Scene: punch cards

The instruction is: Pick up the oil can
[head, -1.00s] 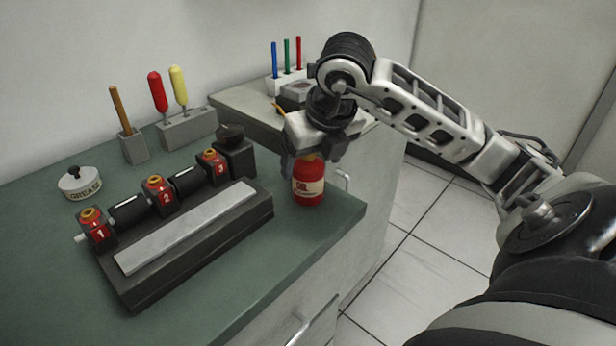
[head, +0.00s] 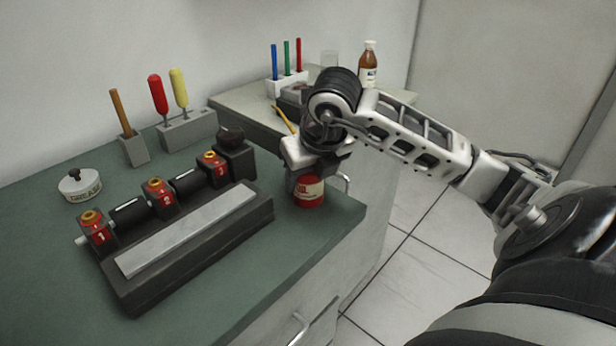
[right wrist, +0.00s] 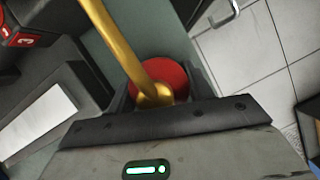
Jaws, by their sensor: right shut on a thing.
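The red oil can (head: 308,192), with a cream label, stands upright on the green bench top (head: 245,300) near its right edge. My right gripper (head: 306,180) is around it from above and shut on it, hiding its upper part in the head view. In the right wrist view the red can body (right wrist: 172,78) and its long brass spout (right wrist: 120,45) show between the fingers. The can appears to be still on the bench. My left gripper is not in view.
Left of the can is a dark machine (head: 190,240) with red numbered cups and a pale metal plate. A grease tin (head: 80,186), a tool block (head: 188,130) and a handled tool in a holder (head: 133,147) stand behind it. A brown bottle (head: 368,68) stands on the back counter.

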